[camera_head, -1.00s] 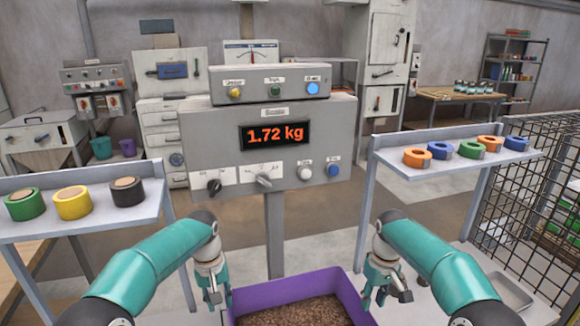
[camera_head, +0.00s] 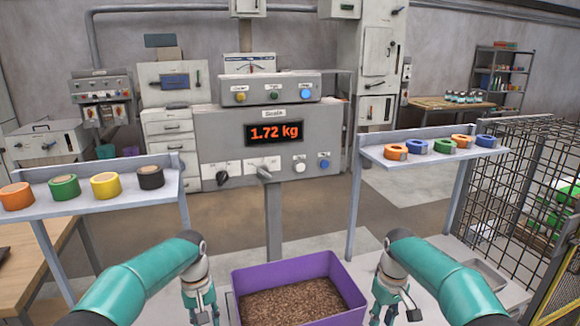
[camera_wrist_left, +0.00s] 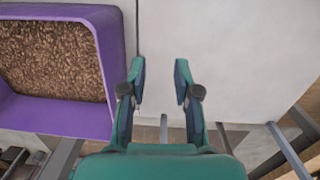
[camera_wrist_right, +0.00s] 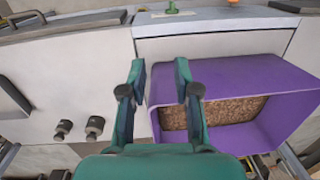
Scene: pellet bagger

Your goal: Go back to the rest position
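My left gripper (camera_head: 202,304) hangs to the left of the purple bin (camera_head: 245,285) in the head view. Its fingers stand apart and empty in the left wrist view (camera_wrist_left: 160,75). My right gripper (camera_head: 396,304) hangs to the right of the bin. Its fingers are also apart, with nothing between them, in the right wrist view (camera_wrist_right: 160,78). The bin holds brown pellets (camera_head: 300,300) and sits below the control panel (camera_head: 215,140), whose display (camera_head: 274,133) reads 1.72 kg.
A left shelf (camera_head: 80,208) carries orange, green, yellow and black tape rolls. A right shelf (camera_head: 440,163) carries several orange, blue and green rolls. A wire mesh fence (camera_head: 505,185) stands at the right, and a wooden table (camera_head: 40,270) at the left.

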